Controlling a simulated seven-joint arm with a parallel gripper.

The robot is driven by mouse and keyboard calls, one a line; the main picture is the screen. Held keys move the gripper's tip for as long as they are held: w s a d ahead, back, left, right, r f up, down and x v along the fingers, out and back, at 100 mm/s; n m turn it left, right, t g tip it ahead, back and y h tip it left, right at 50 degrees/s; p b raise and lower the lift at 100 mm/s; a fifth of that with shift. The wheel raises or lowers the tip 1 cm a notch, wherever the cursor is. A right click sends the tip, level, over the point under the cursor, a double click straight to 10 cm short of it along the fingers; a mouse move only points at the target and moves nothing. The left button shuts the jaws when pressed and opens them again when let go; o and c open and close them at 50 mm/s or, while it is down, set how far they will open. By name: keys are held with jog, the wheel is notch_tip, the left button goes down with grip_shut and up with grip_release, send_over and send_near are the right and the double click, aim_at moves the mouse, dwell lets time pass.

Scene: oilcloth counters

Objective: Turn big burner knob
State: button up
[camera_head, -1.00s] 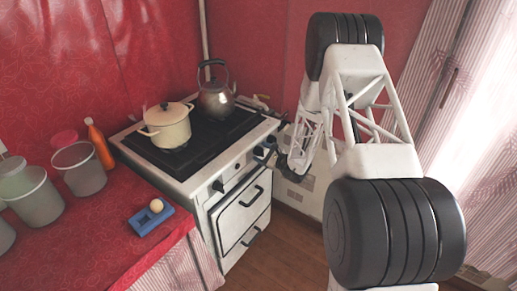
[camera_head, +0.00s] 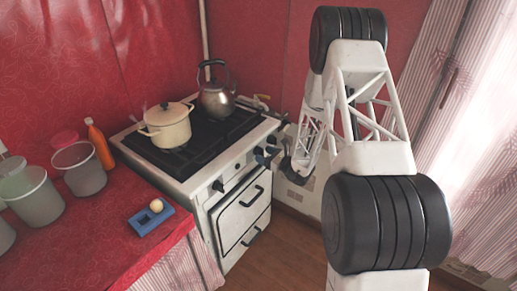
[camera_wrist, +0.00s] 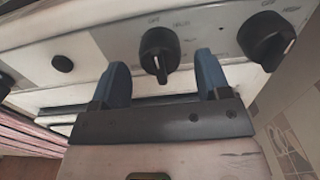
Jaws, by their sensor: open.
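The stove (camera_head: 205,170) stands in the corner with dark control knobs along its white front panel. In the wrist view, a black knob (camera_wrist: 159,52) with a pale pointer line lies in front of the gap between my fingertips. A second large black knob (camera_wrist: 267,40) is to its right, beyond the right finger. My gripper (camera_wrist: 162,72) is open, its two blue fingers to either side of the central knob. I cannot tell whether they touch it. In the head view my gripper is at the stove's right front, small and hard to make out.
A cream pot (camera_head: 168,125) and a metal kettle (camera_head: 216,98) stand on the stovetop. The oven door (camera_head: 240,213) with dark handles is below the knobs. A small black button (camera_wrist: 62,63) is left on the panel. The red counter (camera_head: 85,235) holds bins and an orange bottle (camera_head: 100,145).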

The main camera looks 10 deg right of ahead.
jog(key=v, duration=0.6)
jog(key=s+a+r+n+g, duration=0.5)
jog(key=s+r, duration=0.3)
jog(key=r, duration=0.2)
jog(key=s+a+r+n+g, duration=0.5)
jog(key=s+r+n, duration=0.2)
jog(key=r, duration=0.4)
jog(key=shift+s+a+g+y, duration=0.3)
jog(key=shift+s, duration=0.6)
jog(key=s+d+r+n+h, duration=0.2)
jog(key=s+r+n+h, duration=0.2)
jog(key=s, duration=0.7)
jog(key=s+d+r+n+h, duration=0.2)
jog(key=s+r+n+h, duration=0.3)
jog(key=s, duration=0.6)
jog(key=s+d+r+n+h, duration=0.3)
jog(key=s+r+n+h, duration=0.1)
jog(key=s, duration=0.8)
jog(key=shift+r+n+h, duration=0.3)
jog(key=shift+r+n, duration=0.4)
jog(key=shift+n, duration=0.2)
